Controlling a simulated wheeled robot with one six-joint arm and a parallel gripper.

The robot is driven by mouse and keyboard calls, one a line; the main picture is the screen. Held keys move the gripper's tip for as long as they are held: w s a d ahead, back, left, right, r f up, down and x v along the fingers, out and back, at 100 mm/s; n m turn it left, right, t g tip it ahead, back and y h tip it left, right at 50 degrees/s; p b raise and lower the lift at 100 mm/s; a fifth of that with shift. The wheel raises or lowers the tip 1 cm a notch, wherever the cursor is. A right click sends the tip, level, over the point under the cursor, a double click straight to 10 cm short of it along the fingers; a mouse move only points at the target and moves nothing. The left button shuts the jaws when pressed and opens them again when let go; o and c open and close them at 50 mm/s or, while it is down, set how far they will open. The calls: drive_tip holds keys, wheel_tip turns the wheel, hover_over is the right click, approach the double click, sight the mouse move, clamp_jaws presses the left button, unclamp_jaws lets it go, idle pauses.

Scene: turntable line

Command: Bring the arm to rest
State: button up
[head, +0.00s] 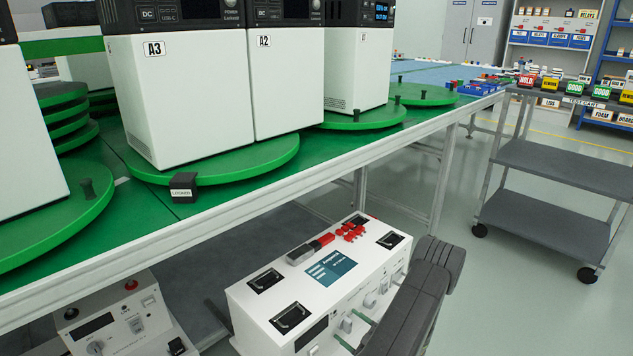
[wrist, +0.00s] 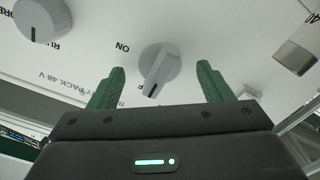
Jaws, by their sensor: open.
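My gripper (wrist: 160,70) is open, with its two green fingers apart on either side of a grey knob (wrist: 158,72) on a white panel. The knob has a dark pointer line and the word ON printed beside it. I cannot tell whether the fingers touch it; gaps show on both sides. In the head view my gripper (head: 353,328) is at the front face of a white power unit (head: 258,300) below the green-topped bench. My dark arm hides part of that face.
The bench edge (head: 240,200) runs above the power unit. Green turntables (head: 225,168) carry white cabinets (head: 190,100). A black LOCKED block (head: 183,187) sits at the edge. A second unit (head: 120,320) stands lower left. A grey cart (head: 550,165) stands right, with open floor between.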

drive_tip(key=shift+m+p, duration=0.55)
drive_tip(key=shift+m, duration=0.75)
drive_tip(key=shift+d, duration=0.1)
